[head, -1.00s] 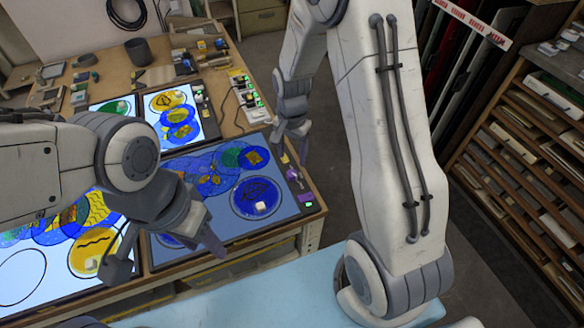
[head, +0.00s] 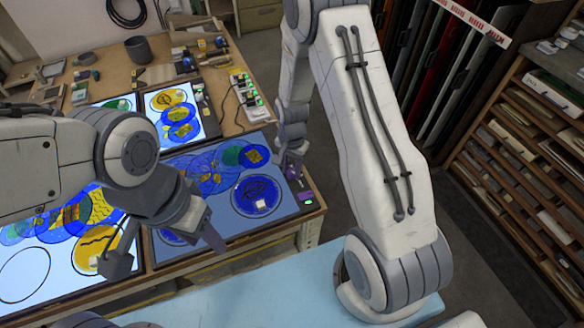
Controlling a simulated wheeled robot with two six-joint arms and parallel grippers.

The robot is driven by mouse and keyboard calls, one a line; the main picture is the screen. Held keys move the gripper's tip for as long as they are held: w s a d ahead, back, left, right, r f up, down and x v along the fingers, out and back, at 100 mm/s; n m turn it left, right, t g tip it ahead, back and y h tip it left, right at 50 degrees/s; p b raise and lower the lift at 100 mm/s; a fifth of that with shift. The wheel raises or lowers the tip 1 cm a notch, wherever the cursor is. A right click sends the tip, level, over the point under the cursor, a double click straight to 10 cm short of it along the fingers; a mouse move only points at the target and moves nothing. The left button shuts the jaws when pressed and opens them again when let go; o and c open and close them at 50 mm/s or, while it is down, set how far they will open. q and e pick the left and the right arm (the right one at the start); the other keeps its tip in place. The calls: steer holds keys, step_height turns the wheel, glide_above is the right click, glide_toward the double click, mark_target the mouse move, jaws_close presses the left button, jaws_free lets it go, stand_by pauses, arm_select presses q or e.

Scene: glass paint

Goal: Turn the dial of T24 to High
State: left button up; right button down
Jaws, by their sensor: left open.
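A lit glass panel (head: 215,222) with blue painted discs lies at the table's front right corner. Its dark control strip (head: 304,203) runs along the right edge, with a small purple display (head: 305,196). I cannot read a T24 label or the dial's setting. My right gripper (head: 293,168) points down at the far part of this strip. Its fingers cover the spot of the purple dial, and whether they grip it is unclear. My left gripper (head: 216,240) is open and empty, over the panel's front edge.
Other lit panels (head: 22,278) lie to the left and behind (head: 205,128). A power strip with green lights (head: 247,98) and a dark cup (head: 138,50) stand further back on the table. A light blue surface (head: 250,295) is in front; shelves (head: 520,150) stand right.

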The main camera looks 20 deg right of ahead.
steer(key=shift+n, duration=0.5)
steer(key=n+b, duration=0.1)
steer(key=n, duration=0.3)
steer(key=shift+n, duration=0.3)
steer(key=n, duration=0.6)
steer(key=shift+n+b, duration=0.3)
steer(key=n, duration=0.6)
steer(key=n+b, duration=0.1)
steer(key=n, duration=0.4)
steer(key=shift+n, duration=0.4)
steer(key=c, duration=0.5)
jaws_free()
